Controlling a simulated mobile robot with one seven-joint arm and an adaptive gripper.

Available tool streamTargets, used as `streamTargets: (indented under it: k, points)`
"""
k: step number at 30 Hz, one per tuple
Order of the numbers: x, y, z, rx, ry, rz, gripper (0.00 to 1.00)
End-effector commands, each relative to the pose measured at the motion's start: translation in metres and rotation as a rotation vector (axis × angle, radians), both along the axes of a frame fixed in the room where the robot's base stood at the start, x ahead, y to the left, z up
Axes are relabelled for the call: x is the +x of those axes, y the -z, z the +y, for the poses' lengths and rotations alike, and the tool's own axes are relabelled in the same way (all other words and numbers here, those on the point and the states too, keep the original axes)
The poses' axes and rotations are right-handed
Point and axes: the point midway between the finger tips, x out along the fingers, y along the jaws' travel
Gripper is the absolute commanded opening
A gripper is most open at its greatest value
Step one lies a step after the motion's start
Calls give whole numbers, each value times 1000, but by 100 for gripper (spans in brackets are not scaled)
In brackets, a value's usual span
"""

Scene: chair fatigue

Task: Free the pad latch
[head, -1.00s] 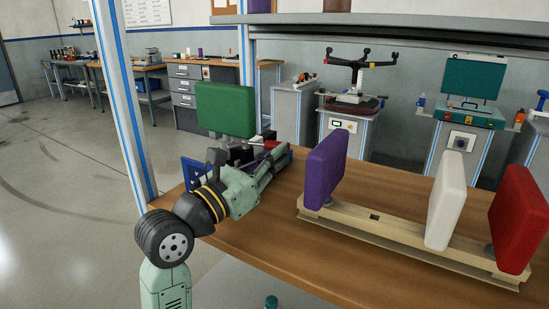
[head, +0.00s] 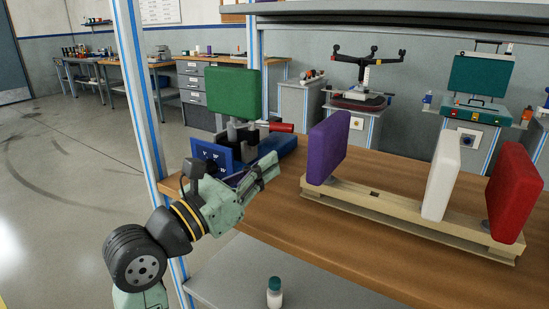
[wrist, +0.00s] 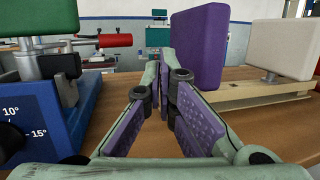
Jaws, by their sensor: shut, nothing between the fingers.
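The green pad (head: 232,95) stands upright on a grey post in a blue fixture (head: 212,158) at the left end of the workbench. A lever with a red handle (head: 281,127) sticks out to the right below the pad. In the wrist view the red handle (wrist: 116,40) and the blue fixture (wrist: 50,120) are at the left. My gripper (head: 274,167) is in front of the fixture, lower than the handle and apart from it. In the wrist view its purple-padded fingers (wrist: 166,60) run forward and meet toward the tips, shut and empty.
A wooden rack (head: 400,220) on the bench carries a purple pad (head: 328,147), a white pad (head: 441,175) and a red pad (head: 512,192). A blue-white upright (head: 138,90) stands at the left. A small bottle (head: 274,292) sits on the lower shelf. Bare bench lies between fixture and rack.

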Motion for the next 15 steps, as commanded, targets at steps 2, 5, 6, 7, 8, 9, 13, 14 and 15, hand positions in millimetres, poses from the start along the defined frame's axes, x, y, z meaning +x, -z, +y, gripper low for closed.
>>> streamTargets:
  k: [2, 5, 6, 7, 8, 9, 13, 14, 15]
  points:
    - [-15, 5, 6, 0, -2, -2, 0]
    - [-29, 7, 11, 0, -2, -3, 0]
    - [-33, 8, 12, 0, -2, -2, 0]
    - [-36, 8, 13, 0, -1, -1, 0]
    - [-38, 8, 13, 0, 0, 0, 0]
    - [-40, 9, 14, -1, 0, 1, 0]
    - [-43, 9, 15, 0, 0, 0, 0]
    - [-43, 9, 15, 0, 0, 0, 0]
    - [-44, 9, 15, 0, 0, 0, 0]
